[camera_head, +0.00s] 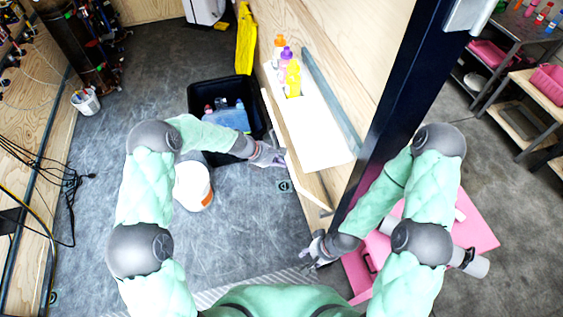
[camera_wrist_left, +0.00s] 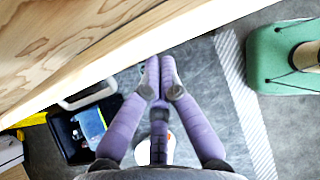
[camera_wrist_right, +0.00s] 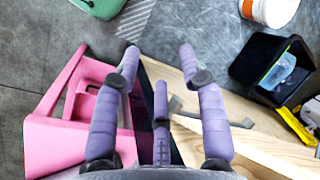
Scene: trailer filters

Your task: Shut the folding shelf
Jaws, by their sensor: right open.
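The folding shelf (camera_head: 318,135) is a white board standing out from the plywood wall in the head view. Orange-topped (camera_head: 279,42), purple-topped (camera_head: 286,54) and yellow (camera_head: 293,80) bottles stand at its far end. My left gripper (camera_head: 281,160) is beside the shelf's left long edge, near its front half; whether it touches is unclear. In the left wrist view its fingers (camera_wrist_left: 155,72) are together, with nothing seen between them. My right gripper (camera_head: 308,254) is low, near the front end of the wall by the dark post. Its fingers (camera_wrist_right: 160,58) are spread and empty.
A black bin (camera_head: 196,97) with a blue container stands left of the wall, and a white bucket (camera_head: 193,186) is in front of it. A pink step (camera_head: 480,228) is right of the dark post (camera_head: 400,100). The grey floor at left is mostly clear.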

